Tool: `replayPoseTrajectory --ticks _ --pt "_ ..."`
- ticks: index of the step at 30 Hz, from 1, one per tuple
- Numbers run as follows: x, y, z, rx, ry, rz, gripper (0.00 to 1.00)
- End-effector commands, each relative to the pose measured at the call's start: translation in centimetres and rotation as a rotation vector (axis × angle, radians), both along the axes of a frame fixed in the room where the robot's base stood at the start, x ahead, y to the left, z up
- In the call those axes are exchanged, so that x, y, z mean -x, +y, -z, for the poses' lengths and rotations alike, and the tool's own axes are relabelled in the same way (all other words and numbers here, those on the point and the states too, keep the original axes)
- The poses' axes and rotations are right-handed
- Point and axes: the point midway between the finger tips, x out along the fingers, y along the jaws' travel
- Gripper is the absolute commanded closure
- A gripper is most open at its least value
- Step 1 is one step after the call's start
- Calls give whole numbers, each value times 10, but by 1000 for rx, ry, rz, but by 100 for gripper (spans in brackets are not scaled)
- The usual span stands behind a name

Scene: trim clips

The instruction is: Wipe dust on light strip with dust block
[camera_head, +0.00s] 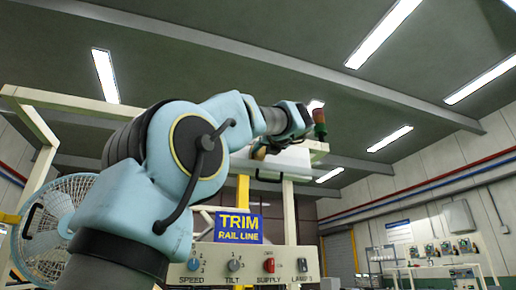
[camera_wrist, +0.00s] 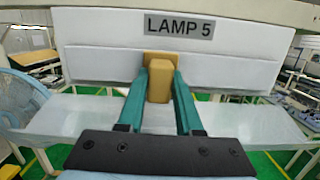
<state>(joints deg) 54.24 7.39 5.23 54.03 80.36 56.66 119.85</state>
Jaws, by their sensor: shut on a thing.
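The tan dust block (camera_wrist: 160,82) is between the teal fingers of my gripper (camera_wrist: 160,92), which is shut on it. The block's far end is at the long white light strip (camera_wrist: 100,68) under the "LAMP 5" label (camera_wrist: 180,29); I cannot tell whether it is touching the strip. In the head view my gripper (camera_head: 264,147) is raised high beside the white lamp unit (camera_head: 290,160). I cannot make out any dust on the strip, and the part behind the block is hidden.
A white ledge (camera_wrist: 250,122) runs below the strip. A blue fan (camera_head: 52,225) stands at the left. The TRIM RAIL LINE sign (camera_head: 238,228) and a control panel (camera_head: 245,266) with knobs are below my arm.

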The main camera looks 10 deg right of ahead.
Motion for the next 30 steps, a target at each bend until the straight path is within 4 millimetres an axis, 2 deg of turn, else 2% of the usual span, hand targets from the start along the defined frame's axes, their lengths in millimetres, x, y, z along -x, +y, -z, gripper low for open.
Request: replayPoseTrajectory --ticks 6,14,21,30 --pt "-5 -19 1 -1 0 1 100" --pt "-7 -31 1 -2 1 1 100" --pt "-9 -52 1 -2 1 1 100" --pt "-9 -63 1 -2 1 1 100"
